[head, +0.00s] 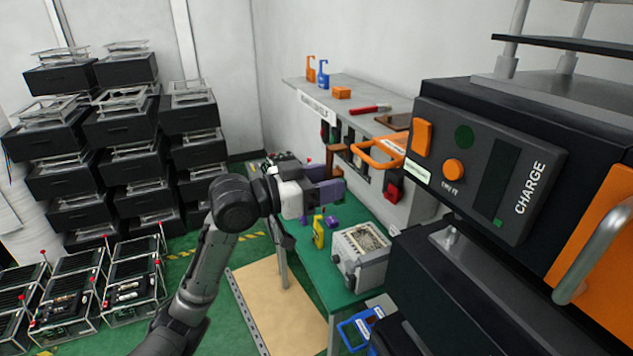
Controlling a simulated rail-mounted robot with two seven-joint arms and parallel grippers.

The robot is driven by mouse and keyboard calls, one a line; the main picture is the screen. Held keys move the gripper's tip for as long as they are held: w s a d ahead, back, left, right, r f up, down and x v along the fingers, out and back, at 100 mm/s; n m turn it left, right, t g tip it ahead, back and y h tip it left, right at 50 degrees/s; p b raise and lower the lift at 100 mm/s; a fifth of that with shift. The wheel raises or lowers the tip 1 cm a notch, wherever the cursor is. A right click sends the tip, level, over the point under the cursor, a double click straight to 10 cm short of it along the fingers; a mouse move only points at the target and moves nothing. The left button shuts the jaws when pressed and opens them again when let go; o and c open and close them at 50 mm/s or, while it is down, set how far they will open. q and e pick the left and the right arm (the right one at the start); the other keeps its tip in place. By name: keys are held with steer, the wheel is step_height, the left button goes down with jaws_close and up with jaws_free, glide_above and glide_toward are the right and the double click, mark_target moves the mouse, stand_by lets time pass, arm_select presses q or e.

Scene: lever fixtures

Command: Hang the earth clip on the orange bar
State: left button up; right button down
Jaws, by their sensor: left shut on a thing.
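My left gripper (318,194) reaches in from the left, above the green bench, and is shut on a purple piece (327,192). The piece is small and partly covered by the jaws, and I cannot tell from its shape whether it is the earth clip. An orange bar bent into a loop (366,156) sticks out at the front of the grey shelf, beyond and to the right of my gripper. The purple piece appears apart from it. My right gripper is not in view.
A black cabinet with a CHARGE panel (490,165) fills the right side. A grey box (360,262) and a yellow bottle (318,232) stand on the green bench (310,262). The grey shelf (345,112) holds tools. Black units (125,130) are stacked at left.

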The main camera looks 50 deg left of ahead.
arm_select(q)
steer(key=shift+f+x, duration=0.25)
steer(key=shift+x, duration=0.7)
steer(key=shift+f+x, duration=0.2)
steer(key=shift+x, duration=0.8)
steer(key=shift+f+x, duration=0.25)
steer(key=shift+x, duration=0.7)
steer(key=o, duration=1)
steer(key=shift+s, duration=0.1)
steer(key=b+v, duration=0.4)
steer(key=v, duration=0.9)
steer(key=shift+s, duration=0.3)
steer(key=shift+a, duration=0.1)
